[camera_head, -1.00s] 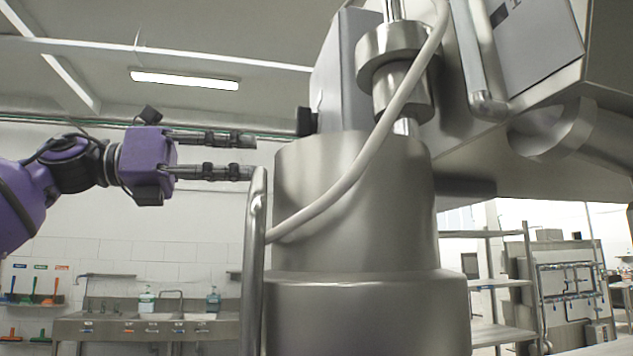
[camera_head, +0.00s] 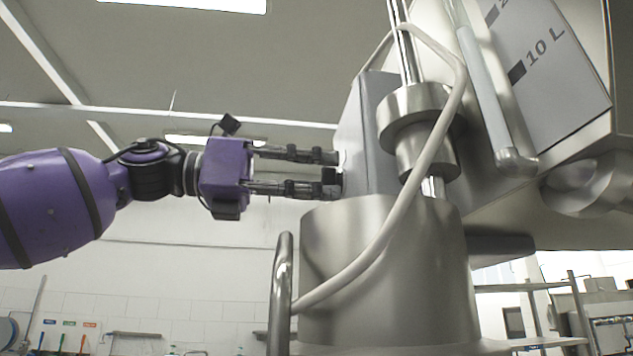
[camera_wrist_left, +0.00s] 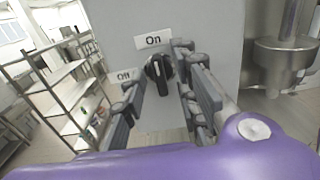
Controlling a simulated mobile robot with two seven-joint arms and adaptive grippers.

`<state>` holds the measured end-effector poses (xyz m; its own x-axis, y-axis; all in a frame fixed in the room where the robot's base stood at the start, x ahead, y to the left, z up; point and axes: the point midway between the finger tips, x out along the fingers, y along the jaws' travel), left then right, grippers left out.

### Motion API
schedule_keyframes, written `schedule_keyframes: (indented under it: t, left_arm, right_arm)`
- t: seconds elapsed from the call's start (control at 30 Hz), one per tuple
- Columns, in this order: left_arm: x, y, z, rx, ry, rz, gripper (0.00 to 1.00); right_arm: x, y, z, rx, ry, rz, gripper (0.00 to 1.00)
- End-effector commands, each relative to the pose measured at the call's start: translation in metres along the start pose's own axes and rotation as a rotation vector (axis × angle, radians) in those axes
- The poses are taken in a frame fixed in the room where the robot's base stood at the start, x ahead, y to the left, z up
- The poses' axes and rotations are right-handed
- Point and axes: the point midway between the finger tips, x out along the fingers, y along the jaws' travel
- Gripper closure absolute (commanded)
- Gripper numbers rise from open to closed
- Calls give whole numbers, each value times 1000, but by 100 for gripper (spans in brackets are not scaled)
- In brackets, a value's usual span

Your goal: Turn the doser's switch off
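The doser's switch is a black round knob (camera_wrist_left: 158,68) with a light line, on the grey face of a box. A label "On" (camera_wrist_left: 153,40) sits above it and a label "Off" (camera_wrist_left: 124,75) to its left. The knob's line stands nearly upright, toward "On". My left gripper (camera_head: 335,172) is open, its fingertips at the side of the switch box (camera_head: 375,130). In the left wrist view its fingers (camera_wrist_left: 160,95) lie on either side of the knob; whether they touch it I cannot tell. My right gripper is not in view.
The doser's steel cylinder (camera_head: 385,260) stands below the box, with a curved white hose (camera_head: 400,205) and an upright handle (camera_head: 281,290) at its left. A hopper marked "10 L" (camera_head: 545,75) is at upper right. Shelves (camera_wrist_left: 60,85) stand in the background.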

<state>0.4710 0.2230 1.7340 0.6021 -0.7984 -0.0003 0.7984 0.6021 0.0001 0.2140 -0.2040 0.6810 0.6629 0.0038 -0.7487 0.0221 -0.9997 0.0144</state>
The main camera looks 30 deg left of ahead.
Motion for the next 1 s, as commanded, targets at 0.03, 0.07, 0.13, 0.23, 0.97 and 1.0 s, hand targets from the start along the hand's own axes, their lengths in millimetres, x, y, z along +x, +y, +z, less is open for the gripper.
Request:
schedule_keyframes:
  t: [0.03, 0.07, 0.13, 0.23, 0.97, 1.0]
  left_arm:
    - [0, 0, 0, 0, -1, 0, 72]
    - [0, 0, 0, 0, -1, 0, 72]
    - [0, 0, 0, 0, -1, 0, 72]
    - [0, 0, 0, 0, -1, 0, 76]
    - [-1, -1, 1, -88, -1, 1, 100]
    - [-1, -1, 1, -112, -1, 1, 100]
  right_arm:
    - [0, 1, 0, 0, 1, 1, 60]
    - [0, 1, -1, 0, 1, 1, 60]
    - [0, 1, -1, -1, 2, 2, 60]
    - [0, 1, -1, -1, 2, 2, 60]
    - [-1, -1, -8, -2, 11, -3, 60]
    - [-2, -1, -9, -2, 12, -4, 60]
